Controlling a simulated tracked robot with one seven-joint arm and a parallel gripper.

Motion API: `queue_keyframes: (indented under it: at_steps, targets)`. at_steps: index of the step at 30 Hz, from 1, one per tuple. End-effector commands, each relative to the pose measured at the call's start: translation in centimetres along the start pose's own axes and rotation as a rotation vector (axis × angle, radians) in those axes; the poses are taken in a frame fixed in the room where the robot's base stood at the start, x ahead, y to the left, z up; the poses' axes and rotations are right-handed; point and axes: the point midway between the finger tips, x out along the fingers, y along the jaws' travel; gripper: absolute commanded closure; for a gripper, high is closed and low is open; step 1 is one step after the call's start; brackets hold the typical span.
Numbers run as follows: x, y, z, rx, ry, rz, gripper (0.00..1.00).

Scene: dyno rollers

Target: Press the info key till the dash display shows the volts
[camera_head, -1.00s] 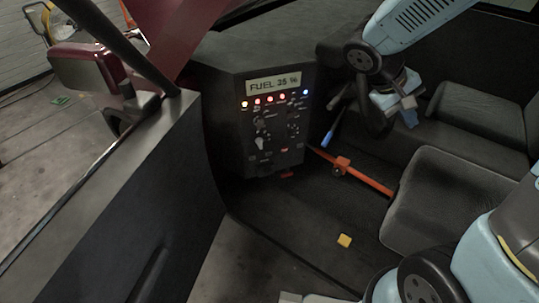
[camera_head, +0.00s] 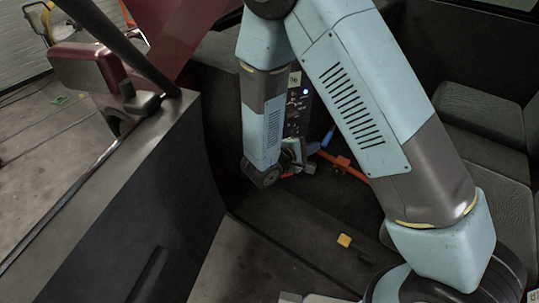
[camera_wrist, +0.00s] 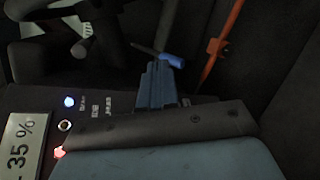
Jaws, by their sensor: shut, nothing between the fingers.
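The dash panel (camera_head: 297,118) is mostly hidden behind my arm in the head view; only its right strip shows. The dash display (camera_wrist: 20,150) is cut off at the wrist view's left edge and reads "35 %". Small buttons or lamps and blurred labels line the panel beside it, with a blue light (camera_wrist: 69,101) and a red light (camera_wrist: 60,153). I cannot tell which is the info key. My gripper (camera_wrist: 160,72) is shut and empty, over the panel's edge beside the labels; contact cannot be told.
A blue-handled lever (camera_wrist: 172,60) is close to the fingertips. An orange bar (camera_head: 345,166) crosses the footwell to the right, with dark seats (camera_head: 480,190) beyond. A yellow block (camera_head: 344,240) lies on the floor. The door (camera_head: 130,190) bounds the left.

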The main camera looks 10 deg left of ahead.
Motion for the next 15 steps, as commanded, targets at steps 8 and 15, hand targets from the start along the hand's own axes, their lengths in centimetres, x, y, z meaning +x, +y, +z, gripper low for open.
queue_keyframes:
  at_steps: [8,15]
  targets:
    - [-3.8,-6.9,-7.1,-0.118,0.226,0.171,1.00]
    - [-5.7,-10.6,-9.8,-0.162,0.343,0.235,1.00]
